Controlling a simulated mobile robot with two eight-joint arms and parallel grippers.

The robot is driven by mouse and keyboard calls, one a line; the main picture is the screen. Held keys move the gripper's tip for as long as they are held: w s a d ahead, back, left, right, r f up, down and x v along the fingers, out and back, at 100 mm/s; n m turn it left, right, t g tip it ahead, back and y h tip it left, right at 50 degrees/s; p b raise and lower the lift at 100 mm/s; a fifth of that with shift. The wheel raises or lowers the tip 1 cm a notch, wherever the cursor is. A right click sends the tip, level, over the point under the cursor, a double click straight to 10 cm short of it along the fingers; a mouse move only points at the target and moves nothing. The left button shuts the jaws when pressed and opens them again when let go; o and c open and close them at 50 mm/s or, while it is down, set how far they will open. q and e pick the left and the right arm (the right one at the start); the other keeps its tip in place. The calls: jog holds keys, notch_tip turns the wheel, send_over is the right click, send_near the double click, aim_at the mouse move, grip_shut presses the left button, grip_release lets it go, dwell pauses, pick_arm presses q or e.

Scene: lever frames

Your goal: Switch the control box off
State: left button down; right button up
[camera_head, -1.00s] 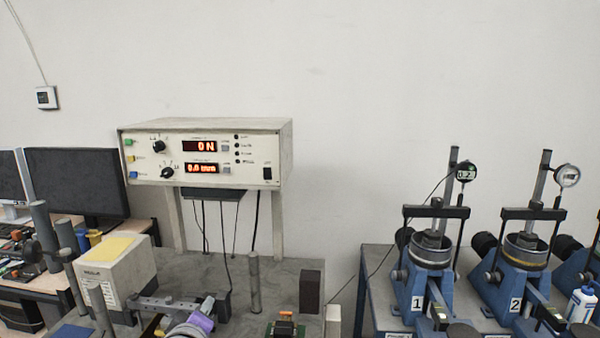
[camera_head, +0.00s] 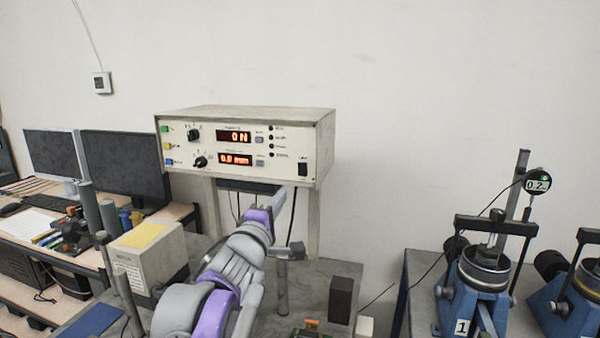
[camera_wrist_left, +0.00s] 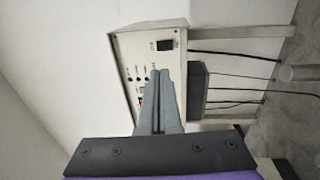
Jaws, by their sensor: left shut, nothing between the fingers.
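The control box (camera_head: 320,150) is a cream instrument on legs, left of centre. Its two red displays (camera_head: 236,137) are lit. Its dark power switch (camera_head: 303,169) sits at the lower right of the front panel; it also shows in the left wrist view (camera_wrist_left: 165,44). My left gripper (camera_head: 282,194) is below and left of the switch in the head view. In the left wrist view its grey fingers (camera_wrist_left: 160,75) are shut together, empty, pointing at the panel. I cannot tell whether they touch it. My right gripper is not in view.
A white box with a yellow top (camera_head: 140,236) and metal posts stand left of my arm. A dark block (camera_head: 341,300) stands on the bench to the right. Blue test devices (camera_head: 480,280) are further right. Cables hang below the control box.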

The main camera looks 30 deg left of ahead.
aim_at(302, 165)
pick_arm(q)
jog(key=p+x, duration=0.3)
jog(key=x, duration=1)
jog(key=shift+d+r, duration=0.1)
jog(key=shift+r, duration=0.05)
jog(key=shift+w, duration=0.6)
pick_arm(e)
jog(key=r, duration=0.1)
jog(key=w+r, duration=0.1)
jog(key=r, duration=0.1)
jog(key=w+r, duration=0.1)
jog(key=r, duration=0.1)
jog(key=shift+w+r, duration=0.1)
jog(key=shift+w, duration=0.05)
pick_arm(q)
jog(key=shift+s, duration=0.15)
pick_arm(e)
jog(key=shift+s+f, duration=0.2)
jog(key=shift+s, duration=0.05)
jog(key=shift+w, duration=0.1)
